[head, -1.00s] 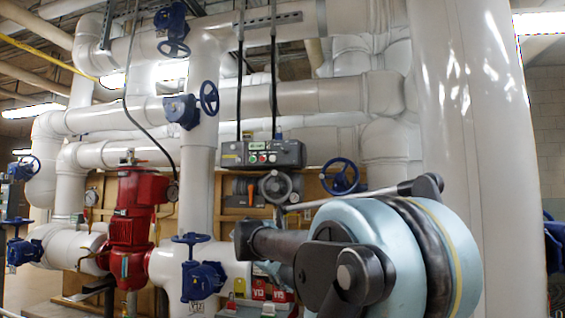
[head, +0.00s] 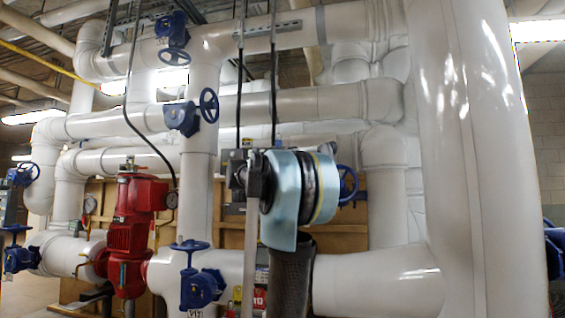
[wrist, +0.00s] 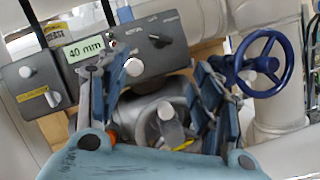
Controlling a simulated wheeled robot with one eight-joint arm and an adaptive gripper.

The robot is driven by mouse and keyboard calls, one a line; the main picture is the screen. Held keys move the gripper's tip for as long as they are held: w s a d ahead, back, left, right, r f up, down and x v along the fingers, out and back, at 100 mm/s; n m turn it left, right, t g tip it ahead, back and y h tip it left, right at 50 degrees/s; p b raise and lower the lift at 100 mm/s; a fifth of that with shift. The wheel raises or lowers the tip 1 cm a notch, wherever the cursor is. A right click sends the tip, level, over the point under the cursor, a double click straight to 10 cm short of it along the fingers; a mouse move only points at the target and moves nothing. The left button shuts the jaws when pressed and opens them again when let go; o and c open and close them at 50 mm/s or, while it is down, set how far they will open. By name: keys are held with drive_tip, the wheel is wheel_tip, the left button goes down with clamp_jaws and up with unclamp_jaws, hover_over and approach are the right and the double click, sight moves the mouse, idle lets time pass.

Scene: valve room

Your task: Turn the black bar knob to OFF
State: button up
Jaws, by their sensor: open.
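The black bar knob (wrist: 160,40) sits on a grey control box (wrist: 135,48) in the upper middle of the wrist view. Its bar lies tilted; I cannot read the marks around it. My gripper (wrist: 160,82) is open and empty, one finger on each side of the lower middle of the wrist view. The knob shows above and beyond the fingers, apart from them. In the head view my arm covers most of the control box, and the knob and my fingers are hidden.
A blue handwheel (wrist: 265,63) is at the right. A grey round fitting (wrist: 160,115) shows between my fingers. A red pump (head: 130,235) and white pipes stand left in the head view.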

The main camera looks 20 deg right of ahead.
drive_tip(key=x, duration=1.6)
drive_tip(key=shift+w+d+r, duration=0.1)
drive_tip(key=shift+w+d, duration=0.1)
drive_tip(key=shift+d, duration=0.1)
drive_tip(key=c, duration=1.1)
